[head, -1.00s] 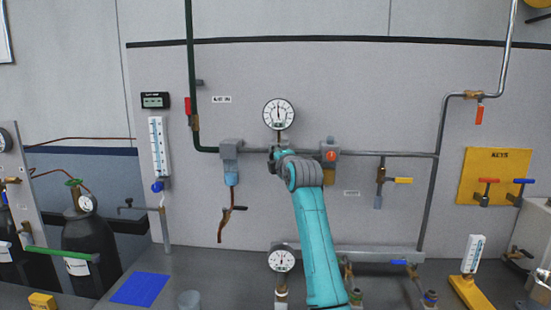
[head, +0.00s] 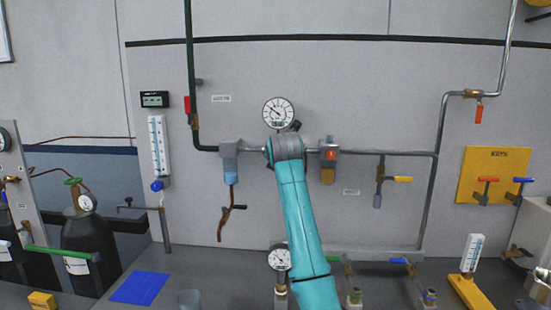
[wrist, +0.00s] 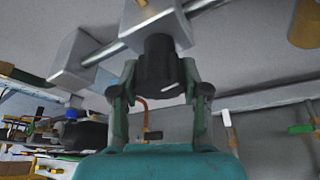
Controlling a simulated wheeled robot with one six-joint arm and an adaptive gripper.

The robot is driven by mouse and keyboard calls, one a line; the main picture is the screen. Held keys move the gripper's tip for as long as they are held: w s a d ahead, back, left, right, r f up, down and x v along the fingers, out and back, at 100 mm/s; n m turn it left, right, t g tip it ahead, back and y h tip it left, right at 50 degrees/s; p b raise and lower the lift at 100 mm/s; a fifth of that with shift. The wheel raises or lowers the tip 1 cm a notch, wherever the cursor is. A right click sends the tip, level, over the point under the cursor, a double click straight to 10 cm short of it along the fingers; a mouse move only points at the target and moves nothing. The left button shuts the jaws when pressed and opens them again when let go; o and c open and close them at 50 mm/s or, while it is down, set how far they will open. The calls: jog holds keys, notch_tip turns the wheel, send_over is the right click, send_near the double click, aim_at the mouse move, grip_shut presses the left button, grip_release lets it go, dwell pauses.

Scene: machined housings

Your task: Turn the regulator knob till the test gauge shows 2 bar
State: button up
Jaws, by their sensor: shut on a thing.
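In the wrist view my gripper (wrist: 160,78) is shut on a black regulator knob (wrist: 158,60), with one finger on each side. The knob has a white mark and sits under a grey regulator body (wrist: 165,22) on a metal pipe. In the head view my teal arm hides the knob and the fingers. A round white gauge (head: 278,112) is above my wrist; its needle appears to point up and left. A second round gauge (head: 279,258) stands low on the bench, partly beside my arm. The figures on both dials are too small to read.
On the same pipe, a blue-bowled unit (head: 231,163) is to the left and a unit with an orange-red spot (head: 330,154) is close to the right. A yellow-handled valve (head: 397,179) is further right.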

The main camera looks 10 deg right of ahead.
jog(key=shift+n+h, duration=0.4)
jog(key=shift+n, duration=0.4)
jog(key=o, duration=1.1)
jog(key=shift+o, duration=0.2)
jog(key=v, duration=1.2)
jog(key=shift+r, duration=0.15)
jog(key=shift+w, duration=0.1)
